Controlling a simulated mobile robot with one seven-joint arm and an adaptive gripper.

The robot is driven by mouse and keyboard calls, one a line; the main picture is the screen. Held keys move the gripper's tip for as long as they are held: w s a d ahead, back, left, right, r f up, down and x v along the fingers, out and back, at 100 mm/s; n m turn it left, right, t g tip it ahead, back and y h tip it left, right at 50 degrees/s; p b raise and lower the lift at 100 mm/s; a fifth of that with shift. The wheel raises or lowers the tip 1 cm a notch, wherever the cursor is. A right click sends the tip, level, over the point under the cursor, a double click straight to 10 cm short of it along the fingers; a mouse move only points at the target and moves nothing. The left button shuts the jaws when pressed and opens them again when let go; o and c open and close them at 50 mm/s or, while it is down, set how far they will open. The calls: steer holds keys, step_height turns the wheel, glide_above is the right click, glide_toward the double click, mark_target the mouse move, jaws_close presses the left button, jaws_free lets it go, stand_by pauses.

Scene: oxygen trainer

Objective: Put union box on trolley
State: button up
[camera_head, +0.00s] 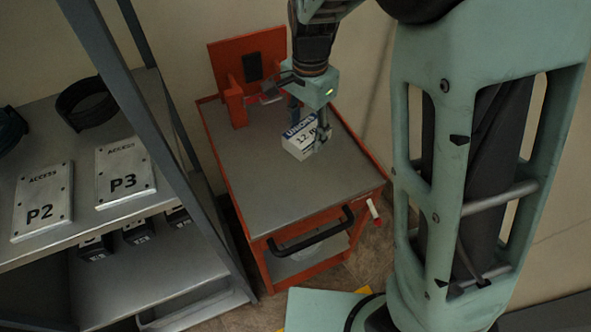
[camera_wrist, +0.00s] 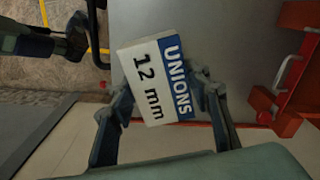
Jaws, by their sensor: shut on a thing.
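The union box (camera_head: 301,139) is a small white box with a blue band, reading "UNIONS 12 mm" in the wrist view (camera_wrist: 150,85). My gripper (camera_head: 312,142) is shut on it, with one finger on each side of the box in the wrist view (camera_wrist: 160,100). The trolley (camera_head: 265,195) is orange with a grey top and a black front handle. The box is over the right part of the trolley top, slightly tilted. I cannot tell whether its underside touches the top.
An orange upright panel with a bracket (camera_head: 250,68) stands at the trolley's back. A grey shelf rack (camera_head: 75,235) at left holds plates P2 (camera_head: 43,200) and P3 (camera_head: 125,171) and a black ring (camera_head: 87,104). The front and left of the trolley top are clear.

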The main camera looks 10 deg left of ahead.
mark_target(276, 185)
steer(key=s+a+f+m+b, duration=0.3)
steer(key=s+a+f+m, duration=0.1)
steer(key=a, duration=0.3)
steer(key=f, duration=0.9)
steer(key=shift+w+a+f+b, duration=0.15)
steer(key=shift+a+f+b, duration=0.1)
steer(key=shift+f+b, duration=0.1)
steer(key=shift+f, duration=0.1)
steer(key=o, duration=1.4)
step_height(276, 185, up, 12)
steer(key=shift+r+p, duration=0.1)
steer(key=shift+p, duration=0.55)
